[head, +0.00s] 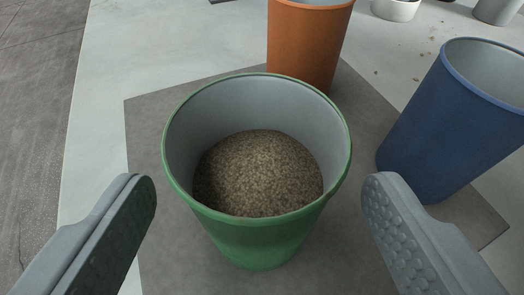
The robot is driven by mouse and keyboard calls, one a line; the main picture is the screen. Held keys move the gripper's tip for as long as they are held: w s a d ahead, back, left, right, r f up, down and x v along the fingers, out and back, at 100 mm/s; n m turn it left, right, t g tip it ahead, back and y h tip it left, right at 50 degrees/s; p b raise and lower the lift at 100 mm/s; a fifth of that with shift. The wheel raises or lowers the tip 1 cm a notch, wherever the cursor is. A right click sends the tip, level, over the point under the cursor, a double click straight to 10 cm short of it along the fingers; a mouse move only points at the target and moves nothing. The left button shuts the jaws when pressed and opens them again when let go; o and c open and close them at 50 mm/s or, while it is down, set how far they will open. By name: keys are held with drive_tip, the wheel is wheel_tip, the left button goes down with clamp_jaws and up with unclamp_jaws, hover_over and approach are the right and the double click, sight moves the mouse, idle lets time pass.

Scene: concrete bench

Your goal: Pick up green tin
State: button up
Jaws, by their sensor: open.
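A green tin (262,240) stands upright on a dark grey mat in the middle of the head view. It has a pale grey inside and holds brown grainy stuff (258,174). My gripper (262,205) is open, with one finger to the left of the tin and one to the right. Both fingers are apart from it, with a gap on each side. The jaws hold nothing. The lower front of the tin is in full view between the fingers.
An orange tin (306,45) stands close behind the green one. A blue tin (450,125) stands at the right, near my right finger. The grey mat (150,130) lies on a pale bench (110,70). A white bowl (397,9) is at the back right.

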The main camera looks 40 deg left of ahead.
drive_tip(key=shift+x, duration=0.9)
drive_tip(key=c, duration=1.2)
drive_tip(key=shift+r, duration=0.15)
drive_tip(key=shift+r, duration=4.85)
